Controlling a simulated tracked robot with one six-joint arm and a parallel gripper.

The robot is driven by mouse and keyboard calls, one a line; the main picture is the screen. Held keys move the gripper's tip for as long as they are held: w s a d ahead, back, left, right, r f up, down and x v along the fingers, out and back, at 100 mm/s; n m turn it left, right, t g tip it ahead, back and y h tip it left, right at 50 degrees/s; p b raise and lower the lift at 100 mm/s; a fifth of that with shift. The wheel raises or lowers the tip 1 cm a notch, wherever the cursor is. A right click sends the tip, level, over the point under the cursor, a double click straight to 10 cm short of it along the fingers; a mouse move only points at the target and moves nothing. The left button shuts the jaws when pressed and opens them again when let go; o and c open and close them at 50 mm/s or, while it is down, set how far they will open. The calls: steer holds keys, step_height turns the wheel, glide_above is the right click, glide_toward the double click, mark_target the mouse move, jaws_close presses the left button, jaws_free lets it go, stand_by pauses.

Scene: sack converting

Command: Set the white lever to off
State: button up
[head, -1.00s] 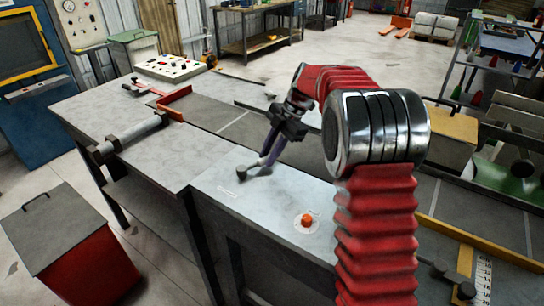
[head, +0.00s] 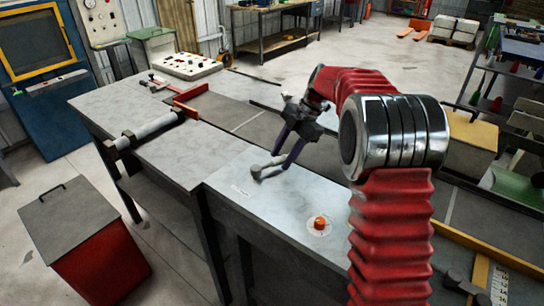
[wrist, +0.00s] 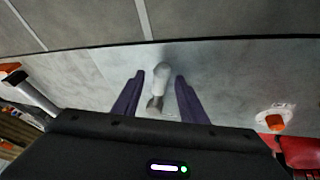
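The white lever (head: 268,168) is on the grey bench top near its front edge, in the middle of the head view. In the wrist view the pale lever (wrist: 161,82) lies between my fingers, with a darker part at its lower end. My gripper (head: 283,160) reaches down at the lever with its purple fingers apart. In the wrist view my gripper (wrist: 157,75) is open, one finger on each side of the lever, with gaps showing. Whether the fingertips reach down to the lever's height, I cannot tell.
An orange knob (head: 319,222) on a pale disc sits on the bench right of the lever. A grey roller (head: 150,131) and a red bracket (head: 186,100) are at the left. A red bin (head: 98,262) stands on the floor. The bench around the lever is clear.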

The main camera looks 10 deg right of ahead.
steer(key=v, duration=1.3)
steer(key=shift+d+r, duration=0.25)
steer(key=shift+r, duration=0.05)
